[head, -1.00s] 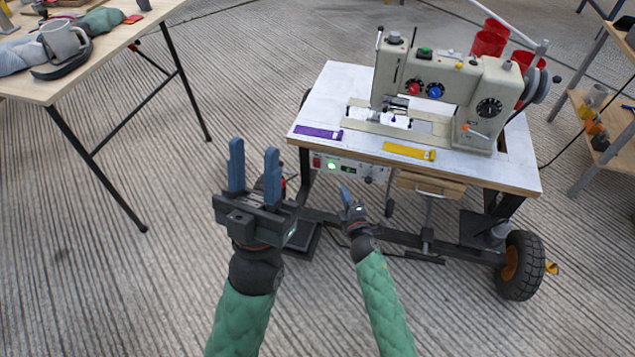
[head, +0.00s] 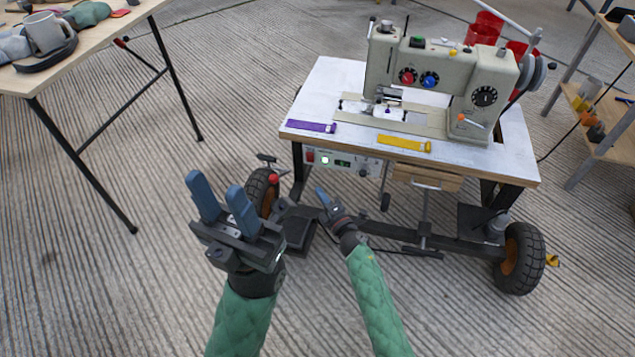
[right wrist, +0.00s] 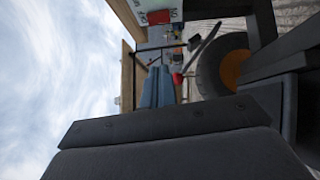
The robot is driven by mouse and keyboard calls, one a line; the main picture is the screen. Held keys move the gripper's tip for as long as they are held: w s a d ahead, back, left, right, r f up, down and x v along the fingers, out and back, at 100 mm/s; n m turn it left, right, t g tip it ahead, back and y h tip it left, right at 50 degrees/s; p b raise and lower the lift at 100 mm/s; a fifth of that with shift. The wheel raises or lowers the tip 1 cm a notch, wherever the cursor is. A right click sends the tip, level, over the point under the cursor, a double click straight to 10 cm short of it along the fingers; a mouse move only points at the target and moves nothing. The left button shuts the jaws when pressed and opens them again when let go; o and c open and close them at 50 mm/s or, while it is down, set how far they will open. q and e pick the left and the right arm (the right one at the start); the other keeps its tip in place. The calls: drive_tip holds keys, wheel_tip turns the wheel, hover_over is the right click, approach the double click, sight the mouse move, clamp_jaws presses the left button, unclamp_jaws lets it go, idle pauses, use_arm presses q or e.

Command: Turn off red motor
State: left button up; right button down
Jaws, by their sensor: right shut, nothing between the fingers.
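A white control box (head: 352,165) hangs under the front edge of the sewing table. At its left end is a red switch (head: 310,156), with a small green-lit display and knobs to its right. The red switch also shows at the top of the right wrist view (right wrist: 160,17). I cannot tell the switch's position. My right gripper (head: 321,191) is shut and empty, below the box and apart from it; its blue fingers also show in the right wrist view (right wrist: 157,87). My left gripper (head: 216,187) is open and empty, left of the table.
A beige sewing machine (head: 440,85) stands on the white tabletop (head: 325,85), with purple (head: 311,126) and yellow (head: 404,143) strips near the front edge. Black wheels (head: 520,258) and frame bars lie below. A wooden table (head: 90,48) stands at left, shelves (head: 610,130) at right.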

sight(310, 157)
drive_tip(key=w+d+b+x, duration=0.1)
drive_tip(key=d+b+x, duration=0.1)
drive_tip(key=x, duration=1)
drive_tip(key=shift+d, duration=0.3)
drive_tip(key=shift+w, duration=0.1)
